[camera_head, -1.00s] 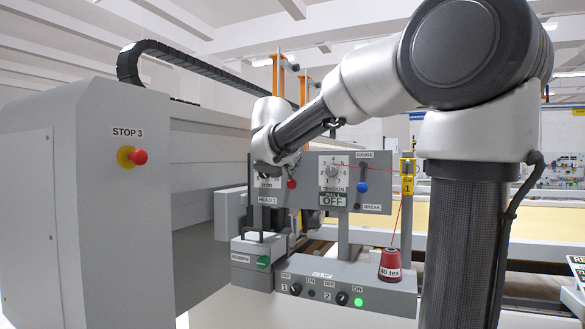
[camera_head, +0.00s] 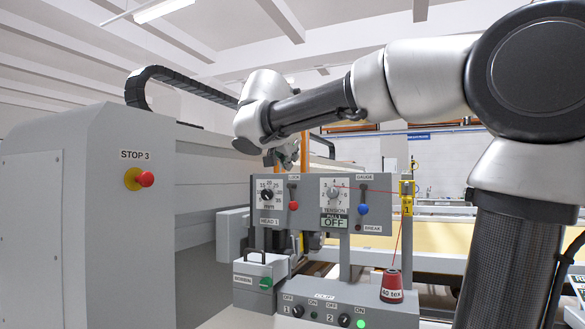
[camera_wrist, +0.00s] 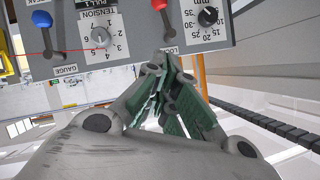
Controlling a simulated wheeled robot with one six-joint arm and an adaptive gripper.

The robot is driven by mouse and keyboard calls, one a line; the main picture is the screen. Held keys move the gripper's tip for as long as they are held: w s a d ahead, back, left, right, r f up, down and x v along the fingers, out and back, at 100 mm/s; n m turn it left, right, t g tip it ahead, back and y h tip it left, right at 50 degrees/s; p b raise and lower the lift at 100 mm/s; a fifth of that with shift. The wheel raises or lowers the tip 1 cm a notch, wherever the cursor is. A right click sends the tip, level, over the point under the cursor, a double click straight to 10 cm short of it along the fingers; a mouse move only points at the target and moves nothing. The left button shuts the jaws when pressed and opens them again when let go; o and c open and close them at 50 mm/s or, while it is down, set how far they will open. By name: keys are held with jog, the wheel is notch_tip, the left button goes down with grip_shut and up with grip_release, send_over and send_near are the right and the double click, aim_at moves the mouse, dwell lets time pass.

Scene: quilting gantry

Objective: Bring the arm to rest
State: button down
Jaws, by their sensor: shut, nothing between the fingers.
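My gripper shows in the wrist view (camera_wrist: 165,62) with its green-padded fingers together and nothing between them. In the head view my arm is raised and bent, with the wrist above the grey control panel (camera_head: 308,223); the gripper there is small and partly hidden behind the wrist. In the wrist view the panel appears upside down (camera_wrist: 135,38) beyond the fingertips. The fingers look apart from the panel, though the exact gap cannot be told.
The panel has a mm dial (camera_head: 267,195), a tension dial (camera_head: 334,193), a red lever (camera_head: 293,205) and a blue lever (camera_head: 363,208). A red thread cone (camera_head: 392,286) stands on the lower switch box (camera_head: 330,312). A grey cabinet with STOP 3 (camera_head: 146,179) stands left.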

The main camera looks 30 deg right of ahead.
jog(key=shift+s+a+r, duration=0.1)
jog(key=shift+s+a, duration=0.1)
dwell(0.5)
